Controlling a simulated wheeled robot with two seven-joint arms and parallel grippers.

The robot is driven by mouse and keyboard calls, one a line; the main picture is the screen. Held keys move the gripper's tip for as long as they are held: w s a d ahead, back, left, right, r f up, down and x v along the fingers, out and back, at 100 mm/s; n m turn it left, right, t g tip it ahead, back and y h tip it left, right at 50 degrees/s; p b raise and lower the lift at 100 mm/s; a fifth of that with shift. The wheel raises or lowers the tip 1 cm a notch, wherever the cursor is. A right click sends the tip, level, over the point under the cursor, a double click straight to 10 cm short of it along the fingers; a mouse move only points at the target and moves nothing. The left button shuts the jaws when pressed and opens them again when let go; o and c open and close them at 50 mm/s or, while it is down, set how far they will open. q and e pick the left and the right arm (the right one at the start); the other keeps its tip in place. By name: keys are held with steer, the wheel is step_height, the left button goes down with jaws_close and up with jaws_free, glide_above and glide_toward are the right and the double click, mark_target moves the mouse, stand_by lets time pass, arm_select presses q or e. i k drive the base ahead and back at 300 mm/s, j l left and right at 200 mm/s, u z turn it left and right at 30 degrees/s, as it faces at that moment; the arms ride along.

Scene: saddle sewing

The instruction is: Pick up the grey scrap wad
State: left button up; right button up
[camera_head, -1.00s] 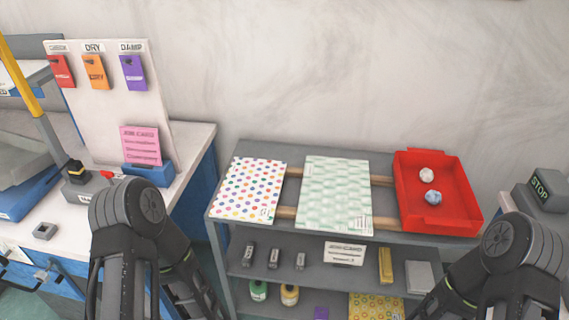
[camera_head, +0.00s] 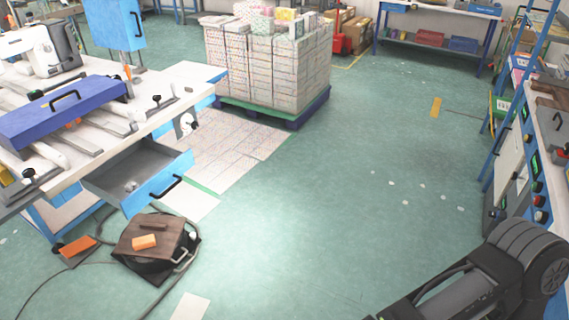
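A small pale grey lump (camera_head: 131,186) lies inside the open drawer (camera_head: 150,184) under the workbench at the left. It is too small for me to be sure that it is the grey scrap wad. My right arm shows at the lower right, but its fingertips are outside the picture. My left arm and gripper are not in view.
The workbench (camera_head: 188,97) holds a blue-lidded unit (camera_head: 62,108). A dark pedal box (camera_head: 150,245) and cables lie on the floor before the drawer. A loaded pallet (camera_head: 268,65) stands behind. Blue-framed equipment (camera_head: 508,165) lines the right. The middle floor is clear, with small white scraps.

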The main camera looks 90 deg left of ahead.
mark_target(130, 186)
steer(key=u, duration=3.95)
steer(key=i+l+z, duration=0.1)
steer(key=i+z, duration=0.35)
steer(key=i, duration=0.25)
steer(key=i+j+z, duration=0.1)
steer(key=i+z, duration=0.35)
steer(key=i, duration=0.25)
